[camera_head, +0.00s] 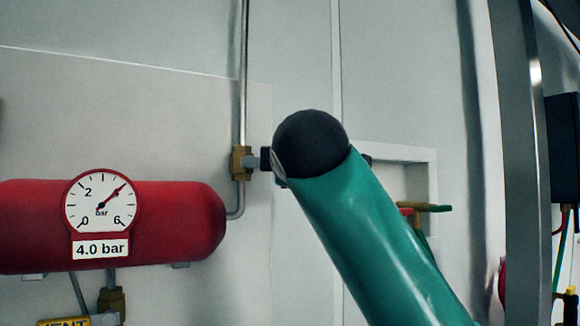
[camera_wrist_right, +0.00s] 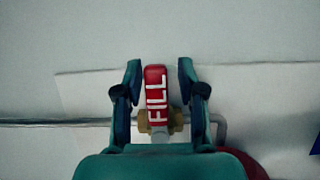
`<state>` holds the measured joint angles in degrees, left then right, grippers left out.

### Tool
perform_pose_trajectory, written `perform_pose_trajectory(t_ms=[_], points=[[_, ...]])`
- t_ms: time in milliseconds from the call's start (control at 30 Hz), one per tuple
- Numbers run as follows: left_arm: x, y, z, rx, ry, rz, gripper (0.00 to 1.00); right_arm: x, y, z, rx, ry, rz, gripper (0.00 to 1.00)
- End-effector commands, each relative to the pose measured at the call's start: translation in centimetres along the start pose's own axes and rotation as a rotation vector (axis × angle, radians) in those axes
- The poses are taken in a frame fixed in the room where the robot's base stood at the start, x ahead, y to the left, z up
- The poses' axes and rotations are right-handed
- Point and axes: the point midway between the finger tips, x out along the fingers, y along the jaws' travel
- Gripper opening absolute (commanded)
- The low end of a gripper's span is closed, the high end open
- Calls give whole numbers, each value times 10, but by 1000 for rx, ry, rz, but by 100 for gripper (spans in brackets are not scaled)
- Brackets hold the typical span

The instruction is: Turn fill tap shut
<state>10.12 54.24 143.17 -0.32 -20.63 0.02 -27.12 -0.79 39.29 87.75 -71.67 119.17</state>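The fill tap's red handle, lettered FILL (camera_wrist_right: 156,90), stands between the two fingers of my right gripper (camera_wrist_right: 159,78) in the right wrist view. The fingers are open, with a gap showing on each side of the handle. The handle appears crosswise to the pipe (camera_wrist_right: 60,122) in that view. The tap's brass body (camera_wrist_right: 176,120) shows below the handle. In the head view the brass fitting (camera_head: 240,163) sits on the vertical pipe (camera_head: 243,70). My green right arm hides the handle and most of the gripper there. My left gripper is out of view.
A red tank (camera_head: 180,222) with a gauge (camera_head: 101,203) reading 4.0 bar is left of the tap. A yellow VENT label (camera_head: 64,322) is at the bottom left.

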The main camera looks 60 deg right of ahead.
Motion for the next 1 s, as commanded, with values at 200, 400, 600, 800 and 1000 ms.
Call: perform_pose_trajectory(t_ms=[200, 400, 600, 800, 1000], points=[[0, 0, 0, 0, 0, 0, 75, 0, 1, 0, -1, 1, 3, 48], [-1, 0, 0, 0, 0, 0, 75, -3, 1, -1, -1, 3, 3, 48], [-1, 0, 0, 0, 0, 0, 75, -18, 1, -2, -2, 8, 4, 48], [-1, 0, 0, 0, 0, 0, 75, -48, 1, -2, 0, 11, 6, 48], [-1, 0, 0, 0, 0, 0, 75, -80, 1, -1, 0, 8, 5, 48]])
